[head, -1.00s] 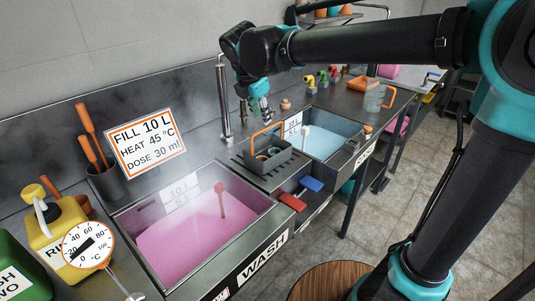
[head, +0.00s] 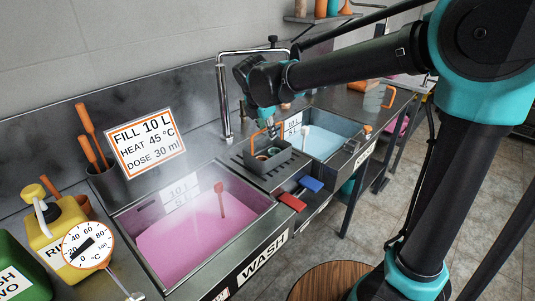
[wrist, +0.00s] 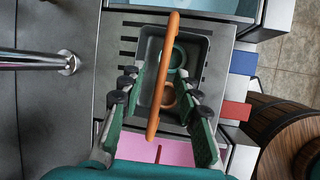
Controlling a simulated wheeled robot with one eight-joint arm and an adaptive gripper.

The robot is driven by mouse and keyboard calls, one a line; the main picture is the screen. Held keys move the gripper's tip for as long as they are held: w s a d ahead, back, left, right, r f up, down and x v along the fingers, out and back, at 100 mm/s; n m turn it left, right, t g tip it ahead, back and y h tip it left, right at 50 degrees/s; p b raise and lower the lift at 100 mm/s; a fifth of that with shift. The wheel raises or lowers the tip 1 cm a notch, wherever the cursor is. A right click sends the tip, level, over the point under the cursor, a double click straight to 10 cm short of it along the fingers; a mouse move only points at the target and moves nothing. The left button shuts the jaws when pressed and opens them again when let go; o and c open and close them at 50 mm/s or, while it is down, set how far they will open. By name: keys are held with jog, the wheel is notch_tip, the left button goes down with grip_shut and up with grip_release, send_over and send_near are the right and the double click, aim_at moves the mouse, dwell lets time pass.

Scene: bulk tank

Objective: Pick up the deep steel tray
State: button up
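A deep grey tray (head: 284,168) with an upright orange handle (head: 253,138) stands on the slatted drainboard between the two sinks. In the wrist view the tray (wrist: 149,58) holds a teal round item (wrist: 177,60) and an orange-brown one (wrist: 168,96). My gripper (head: 272,128) points down over the tray, close to the handle. In the wrist view my gripper (wrist: 162,92) is open, one finger on each side of the handle (wrist: 171,45). I see gaps between the fingers and the handle. Whether the fingertips are below the top of the handle is hard to tell.
The pink wash sink (head: 190,235) lies left of the tray and the pale blue sink (head: 328,140) right. A faucet post (head: 223,100) stands behind it. Red (head: 292,202) and blue (head: 311,184) blocks sit in front. A wooden barrel (head: 335,282) stands on the floor.

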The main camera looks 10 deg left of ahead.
jog(key=shift+f, duration=0.25)
dwell(0.4)
grip_shut()
dwell(0.5)
